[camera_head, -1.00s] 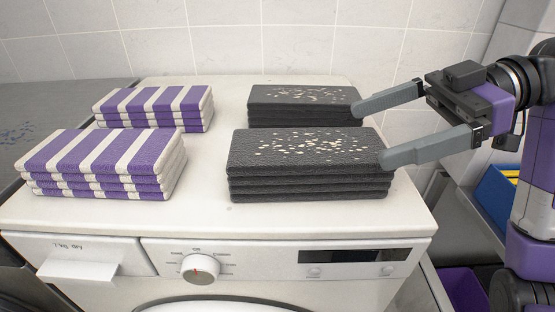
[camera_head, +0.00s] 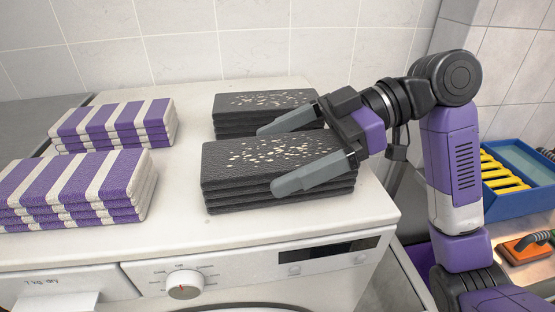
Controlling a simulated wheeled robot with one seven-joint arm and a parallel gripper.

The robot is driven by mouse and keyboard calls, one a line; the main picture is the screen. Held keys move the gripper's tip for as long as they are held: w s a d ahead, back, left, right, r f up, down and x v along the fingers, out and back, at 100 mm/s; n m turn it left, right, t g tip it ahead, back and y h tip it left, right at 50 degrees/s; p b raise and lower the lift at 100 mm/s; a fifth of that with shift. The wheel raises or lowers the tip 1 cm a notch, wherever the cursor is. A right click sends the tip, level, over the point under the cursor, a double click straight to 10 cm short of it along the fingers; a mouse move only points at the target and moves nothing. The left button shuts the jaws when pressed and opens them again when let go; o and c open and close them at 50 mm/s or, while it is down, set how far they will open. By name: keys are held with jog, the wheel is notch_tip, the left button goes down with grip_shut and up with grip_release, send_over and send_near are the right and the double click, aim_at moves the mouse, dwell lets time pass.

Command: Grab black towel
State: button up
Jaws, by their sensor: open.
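Two stacks of folded black towels with pale specks on top lie on a white washing machine (camera_head: 165,215). The front black towel stack (camera_head: 235,178) is the nearer one; the back black towel stack (camera_head: 255,99) lies behind it. My gripper (camera_head: 275,157) is open, its two grey fingers pointing left. The near finger overlaps the right front part of the front stack in the picture. The far finger shows at the front stack's back edge, between the two stacks. I cannot tell whether either finger touches a towel.
Two stacks of purple and white striped towels, a front one (camera_head: 75,190) and a back one (camera_head: 115,124), lie on the left. Bare white top separates them from the black stacks. A tiled wall (camera_head: 180,40) rises behind. A blue bin (camera_head: 520,200) is at the right.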

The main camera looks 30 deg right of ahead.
jog(key=shift+a+f, duration=0.1)
jog(key=c, duration=1.4)
